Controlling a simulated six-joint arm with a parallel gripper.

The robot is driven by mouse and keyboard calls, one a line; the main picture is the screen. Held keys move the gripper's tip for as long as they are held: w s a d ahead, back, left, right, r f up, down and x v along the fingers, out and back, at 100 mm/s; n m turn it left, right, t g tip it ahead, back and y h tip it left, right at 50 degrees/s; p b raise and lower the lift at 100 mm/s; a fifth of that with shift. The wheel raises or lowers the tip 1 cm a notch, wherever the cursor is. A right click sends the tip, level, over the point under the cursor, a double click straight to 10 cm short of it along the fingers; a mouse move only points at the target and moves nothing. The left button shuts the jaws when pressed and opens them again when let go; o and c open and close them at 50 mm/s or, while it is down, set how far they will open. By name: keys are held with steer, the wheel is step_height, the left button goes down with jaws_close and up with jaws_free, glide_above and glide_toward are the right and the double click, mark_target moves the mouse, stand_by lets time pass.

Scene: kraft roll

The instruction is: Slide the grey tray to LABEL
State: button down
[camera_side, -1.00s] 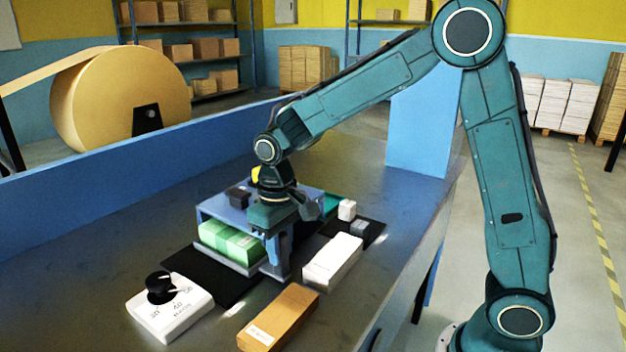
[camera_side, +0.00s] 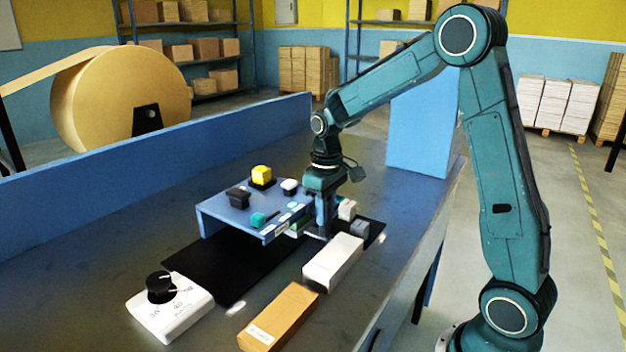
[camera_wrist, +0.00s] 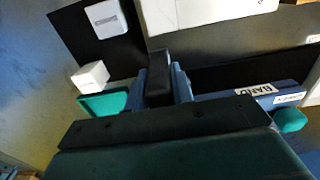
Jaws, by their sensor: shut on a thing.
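The grey tray (camera_side: 316,236) stands on the black mat (camera_side: 225,265), mostly hidden by the blue bridge and my gripper. A little of its green load (camera_side: 294,231) shows under the bridge edge. My gripper (camera_side: 325,196) is shut on the tray's upright grey post, at the bridge's right end.
A white box (camera_side: 333,262) and a brown box (camera_side: 278,318) lie in front of the mat. A white cube (camera_side: 347,209) and a grey block (camera_side: 359,229) stand right of my gripper. A white dial box (camera_side: 170,307) is at front left. The mat's left part is bare.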

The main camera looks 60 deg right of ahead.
steer(key=shift+d, duration=0.25)
steer(key=c, duration=1.3)
jaws_free()
steer(key=shift+d, duration=0.1)
steer(key=shift+o, duration=0.5)
steer(key=shift+r, duration=0.1)
step_height(320, 180, up, 14)
